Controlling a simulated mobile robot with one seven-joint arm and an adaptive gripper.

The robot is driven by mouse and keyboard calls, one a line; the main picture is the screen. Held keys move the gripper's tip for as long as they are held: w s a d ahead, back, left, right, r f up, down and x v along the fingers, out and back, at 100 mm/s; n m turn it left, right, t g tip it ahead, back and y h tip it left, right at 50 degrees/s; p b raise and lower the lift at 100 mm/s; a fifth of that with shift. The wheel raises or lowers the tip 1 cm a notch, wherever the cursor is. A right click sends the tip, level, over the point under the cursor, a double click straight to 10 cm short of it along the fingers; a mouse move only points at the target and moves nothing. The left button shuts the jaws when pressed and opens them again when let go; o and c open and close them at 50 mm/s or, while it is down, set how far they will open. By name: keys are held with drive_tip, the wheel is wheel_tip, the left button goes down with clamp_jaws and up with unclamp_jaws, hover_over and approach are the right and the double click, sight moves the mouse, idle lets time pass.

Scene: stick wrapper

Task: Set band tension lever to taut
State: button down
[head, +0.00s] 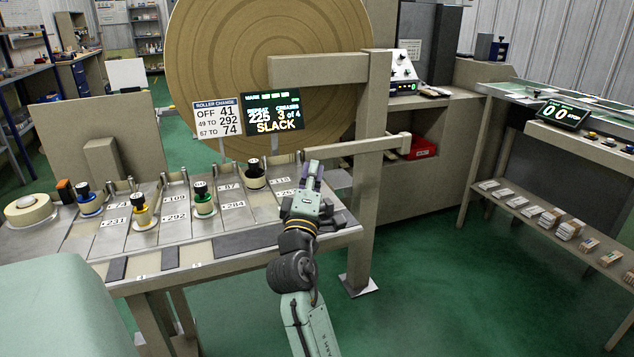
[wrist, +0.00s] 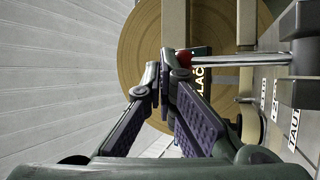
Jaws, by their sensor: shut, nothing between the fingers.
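The band tension lever shows in the wrist view as a metal rod (wrist: 235,60) with a red knob (wrist: 184,58), running right to a dark pivot. The knob is just beyond my fingertips; I cannot tell if they touch. A label reading TAUT (wrist: 294,130) is on the pale plate at the lower right. My gripper (wrist: 168,82) is shut and empty. In the head view my gripper (head: 313,168) is over the right end of the bench, and I cannot make out the lever there. A display (head: 272,108) reads SLACK.
A large brown coiled roll (head: 240,50) stands behind the bench. A beige post (head: 372,200) with horizontal arms rises right of my gripper. Several knobbed rollers, one green (head: 204,202), stand on the bench at left.

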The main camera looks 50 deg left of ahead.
drive_tip(key=shift+w+a+f+b, duration=0.1)
drive_tip(key=shift+w+a+b, duration=0.2)
drive_tip(key=shift+a, duration=0.35)
drive_tip(key=shift+w+a+f+b, duration=0.1)
drive_tip(key=shift+w+a+b, duration=0.2)
drive_tip(key=shift+a, duration=0.35)
drive_tip(key=shift+s, duration=0.1)
drive_tip(key=shift+r, duration=0.1)
